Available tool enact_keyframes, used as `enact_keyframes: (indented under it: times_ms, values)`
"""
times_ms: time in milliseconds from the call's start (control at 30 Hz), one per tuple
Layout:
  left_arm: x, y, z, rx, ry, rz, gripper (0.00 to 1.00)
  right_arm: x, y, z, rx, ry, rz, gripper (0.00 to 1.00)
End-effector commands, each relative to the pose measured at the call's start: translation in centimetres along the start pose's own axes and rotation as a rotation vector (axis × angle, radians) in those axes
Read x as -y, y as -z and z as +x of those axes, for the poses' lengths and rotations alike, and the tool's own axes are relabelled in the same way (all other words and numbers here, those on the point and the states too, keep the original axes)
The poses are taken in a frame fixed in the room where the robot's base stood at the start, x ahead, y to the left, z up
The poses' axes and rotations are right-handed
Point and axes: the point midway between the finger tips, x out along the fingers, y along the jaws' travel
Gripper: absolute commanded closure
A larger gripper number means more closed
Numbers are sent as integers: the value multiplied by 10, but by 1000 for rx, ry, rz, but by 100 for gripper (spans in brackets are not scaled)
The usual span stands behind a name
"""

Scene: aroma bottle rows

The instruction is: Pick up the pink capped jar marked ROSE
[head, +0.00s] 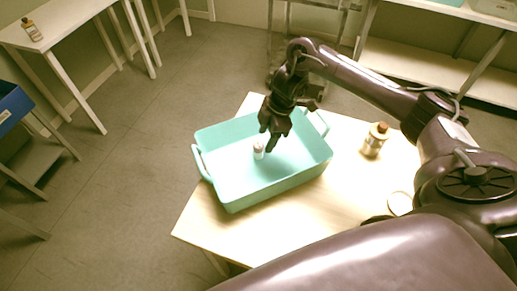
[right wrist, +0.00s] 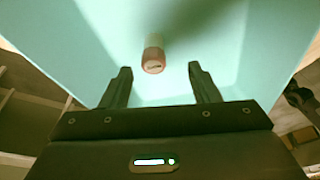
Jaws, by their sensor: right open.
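A small jar (head: 258,151) with a white body and a pinkish cap stands in the teal tray (head: 243,196) on the light wooden table. In the right wrist view the jar (right wrist: 154,58) shows its pink cap, a little beyond the fingertips and between their lines. Its marking is too small to read. My right gripper (head: 269,142) reaches down into the tray beside the jar. In the right wrist view its fingers (right wrist: 160,75) are apart with nothing between them. My left gripper is not in view.
A brown-capped bottle (head: 375,140) stands on the table right of the tray, with a round pale item (head: 400,203) nearer me. The tray has raised walls and side handles. Another bottle (head: 31,30) stands on a far-left table. A blue bin (head: 12,107) is at the left edge.

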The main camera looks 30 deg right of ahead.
Motion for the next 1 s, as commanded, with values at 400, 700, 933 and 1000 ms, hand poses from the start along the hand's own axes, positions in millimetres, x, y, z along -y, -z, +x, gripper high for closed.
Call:
enact_keyframes:
  times_ms: [400,700,933,1000]
  values:
    - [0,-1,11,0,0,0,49,-3,6,47,-3,5,2,45]
    - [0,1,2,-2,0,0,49,-7,8,79,1,1,1,45]
    - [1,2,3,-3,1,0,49,-7,8,80,1,0,0,46]
    - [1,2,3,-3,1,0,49,-7,8,80,1,0,0,55]
